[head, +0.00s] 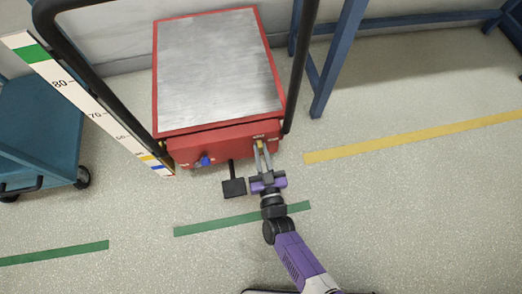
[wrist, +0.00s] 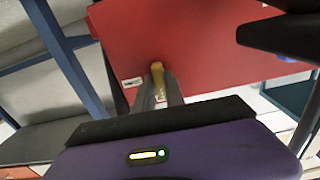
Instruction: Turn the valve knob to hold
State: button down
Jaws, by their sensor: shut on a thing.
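The fingers hide part of the knob and panel.
A blue knob (head: 205,161) is on the same red face, further left. A black pedal (head: 233,188) sticks out left of my gripper. A black handle frame (head: 298,65) rises beside the cart's metal top (head: 215,65). A blue trolley (head: 40,125) stands left; open floor lies in front.

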dwell(0.4)
jog(key=c, duration=1.4)
grip_release()
jog(key=p+v, duration=0.2)
jog(key=v, duration=0.5)
jog(key=shift+s, duration=0.4)
jog(key=shift+d, duration=0.1)
